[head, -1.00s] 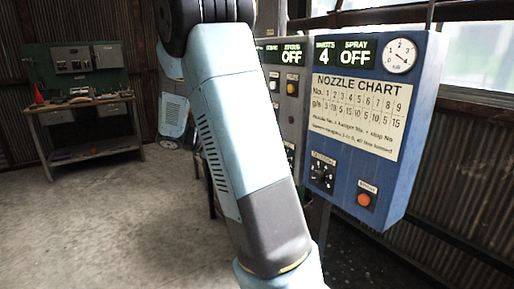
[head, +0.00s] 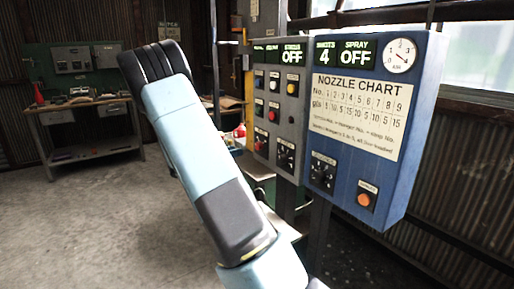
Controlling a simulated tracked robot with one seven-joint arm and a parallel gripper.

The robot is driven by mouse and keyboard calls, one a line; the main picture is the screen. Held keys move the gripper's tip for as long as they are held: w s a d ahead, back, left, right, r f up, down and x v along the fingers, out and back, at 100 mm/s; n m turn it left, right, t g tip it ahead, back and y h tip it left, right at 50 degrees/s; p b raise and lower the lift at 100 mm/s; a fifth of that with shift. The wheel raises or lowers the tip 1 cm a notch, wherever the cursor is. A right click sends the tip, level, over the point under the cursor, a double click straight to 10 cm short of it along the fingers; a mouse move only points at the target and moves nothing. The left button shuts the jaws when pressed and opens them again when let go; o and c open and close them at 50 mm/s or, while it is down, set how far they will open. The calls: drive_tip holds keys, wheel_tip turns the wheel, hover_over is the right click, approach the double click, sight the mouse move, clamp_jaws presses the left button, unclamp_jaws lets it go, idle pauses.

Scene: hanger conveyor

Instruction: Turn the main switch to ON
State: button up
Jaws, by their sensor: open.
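I cannot tell which control is the main switch, because the small labels are not readable. The grey control panel (head: 305,110) carries several buttons and, low down, a knob with red on it (head: 261,142) and a black rotary knob (head: 285,156). The blue panel (head: 408,130) to its right has another black rotary knob (head: 323,173) and an orange button (head: 366,198). Displays on both panels read OFF. My arm rises in front, left of the panels. My gripper is not in view.
The nozzle chart (head: 359,115) is on the blue panel, below a round gauge (head: 400,54). A workbench (head: 85,110) with tools stands at the back left. The concrete floor (head: 90,220) on the left is clear.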

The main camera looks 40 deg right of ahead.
sight(257, 146)
drive_tip(key=d, duration=0.6)
drive_tip(key=s+d, duration=0.1)
drive_tip(key=d, duration=0.2)
drive_tip(key=shift+s+d, duration=0.1)
drive_tip(key=shift+d, duration=0.3)
